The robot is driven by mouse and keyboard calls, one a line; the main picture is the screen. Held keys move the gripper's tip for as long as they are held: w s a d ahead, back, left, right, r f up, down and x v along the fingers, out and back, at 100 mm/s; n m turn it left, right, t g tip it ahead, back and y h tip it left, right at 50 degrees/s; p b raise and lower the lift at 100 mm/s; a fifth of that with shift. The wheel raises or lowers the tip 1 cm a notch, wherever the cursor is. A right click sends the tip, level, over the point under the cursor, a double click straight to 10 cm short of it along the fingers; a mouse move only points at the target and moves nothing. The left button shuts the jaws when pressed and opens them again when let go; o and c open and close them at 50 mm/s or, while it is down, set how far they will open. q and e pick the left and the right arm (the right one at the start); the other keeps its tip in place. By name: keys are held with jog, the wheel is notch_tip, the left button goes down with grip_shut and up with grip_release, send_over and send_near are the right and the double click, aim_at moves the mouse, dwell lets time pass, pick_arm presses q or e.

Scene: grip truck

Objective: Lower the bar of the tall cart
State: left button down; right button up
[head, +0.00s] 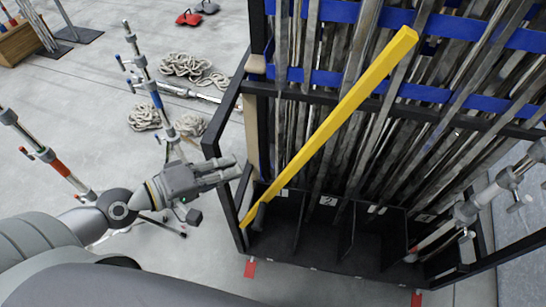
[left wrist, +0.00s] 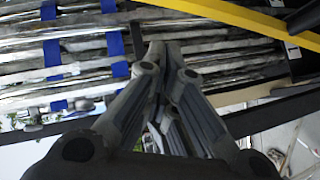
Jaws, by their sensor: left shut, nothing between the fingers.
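The tall cart (head: 262,86) is a black frame packed with long grey metal poles behind blue straps. A long yellow bar (head: 340,115) slants across its front, from high at the right down to the lower left corner. It also crosses the top right of the left wrist view (left wrist: 255,20). My left gripper (head: 234,169) is shut and empty, beside the cart's left front post and left of the bar's lower part. In the left wrist view its fingertips (left wrist: 164,48) are together, with poles and blue straps behind them. My right gripper does not show.
Stands with red and blue bands (head: 155,95) are on the floor at the left, near coiled ropes (head: 187,68). Another metal stand (head: 470,210) leans close to the cart's right side. Red floor marks (head: 250,268) lie by the cart's front.

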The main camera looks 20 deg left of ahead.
pick_arm(q)
jog(key=w+d+f+p, duration=0.3)
jog(key=w+d+p, duration=0.3)
jog(key=d, duration=0.2)
jog(key=shift+w+f, duration=0.2)
dwell(0.3)
